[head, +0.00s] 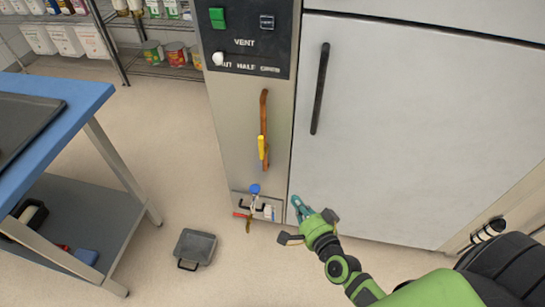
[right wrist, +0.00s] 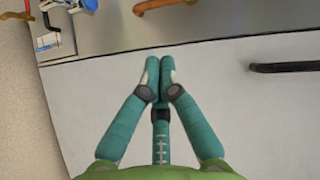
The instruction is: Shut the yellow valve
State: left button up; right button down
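The yellow valve (head: 261,147) is a small yellow lever on the copper pipe (head: 264,105), which runs upright on the steel panel under the vent controls. The lever lies along the pipe. My right gripper (head: 298,206) is low in front of the pale oven door, below and to the right of the lever and apart from it. In the right wrist view its fingertips (right wrist: 159,66) are together with nothing seen between them. That view shows a piece of the copper pipe (right wrist: 163,4) at the top, but not the yellow lever. My left gripper is not in view.
Below the pipe are a blue knob (head: 255,189), a red handle (head: 241,214) and a black handle. The oven door has a black bar handle (head: 320,90). A blue-topped table (head: 78,97) stands left; open floor lies between.

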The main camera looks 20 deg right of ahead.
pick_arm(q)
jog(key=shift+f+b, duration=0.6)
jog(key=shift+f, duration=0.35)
pick_arm(e)
notch_tip(320, 180, up, 8)
jog(key=w+d+m+t, duration=0.1)
jog(key=m+t, duration=0.1)
jog(key=m, duration=0.2)
jog(key=shift+w+h, duration=0.15)
jog(key=shift+h, duration=0.25)
jog(key=shift+r, duration=0.1)
send_near(261, 147)
jog(key=w+d+r, duration=0.1)
jog(key=w+d, duration=0.3)
jog(key=d, duration=0.1)
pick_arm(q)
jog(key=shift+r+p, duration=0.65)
pick_arm(e)
jog(key=w+a, duration=0.2)
jog(key=w, duration=0.1)
jog(key=shift+a, duration=0.3)
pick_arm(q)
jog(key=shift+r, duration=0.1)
